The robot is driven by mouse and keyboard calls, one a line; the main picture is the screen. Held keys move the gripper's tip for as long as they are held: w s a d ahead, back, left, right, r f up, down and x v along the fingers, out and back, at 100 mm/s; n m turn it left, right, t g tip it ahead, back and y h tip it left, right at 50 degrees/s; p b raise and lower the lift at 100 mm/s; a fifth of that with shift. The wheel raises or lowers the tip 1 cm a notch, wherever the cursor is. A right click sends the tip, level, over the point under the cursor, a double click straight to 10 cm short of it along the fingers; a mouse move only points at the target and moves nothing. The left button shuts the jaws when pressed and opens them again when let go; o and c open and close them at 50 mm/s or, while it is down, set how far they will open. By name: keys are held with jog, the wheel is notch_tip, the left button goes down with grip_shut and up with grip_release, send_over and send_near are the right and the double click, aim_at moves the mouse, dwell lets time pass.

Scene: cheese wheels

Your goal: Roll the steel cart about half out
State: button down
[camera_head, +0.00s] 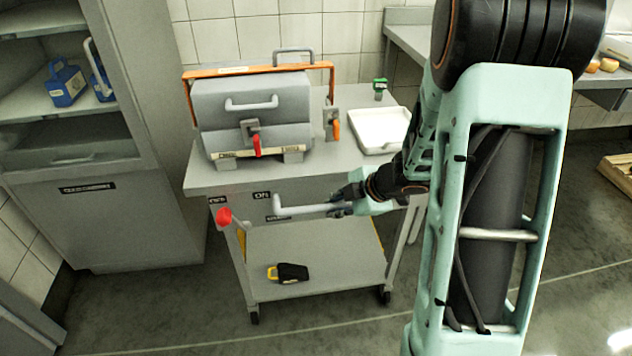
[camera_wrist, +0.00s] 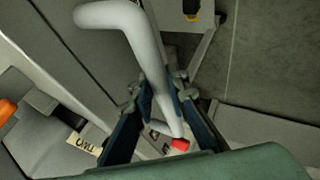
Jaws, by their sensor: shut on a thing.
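The steel cart (camera_head: 318,181) stands upright on casters in the middle of the head view, between a tall cabinet and my arm. Its pale bar handle (camera_head: 300,210) sticks out along the front, below the top shelf. My gripper (camera_head: 343,206) is shut on the handle near its right part. In the wrist view the handle (camera_wrist: 115,15) bends and runs down between the two dark fingers of my gripper (camera_wrist: 160,85). The handle's right end is hidden by my gripper and arm.
On the cart's top are a grey metal box (camera_head: 255,105) with an orange bar and a white tray (camera_head: 380,131). A black and yellow item (camera_head: 289,272) lies on its lower shelf. The cabinet (camera_head: 130,220) stands close on the left. The floor in front is clear.

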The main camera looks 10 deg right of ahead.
jog(key=shift+s, duration=1.15)
jog(key=c, duration=1.2)
grip_release()
jog(key=shift+w, duration=0.1)
jog(key=shift+o, duration=0.2)
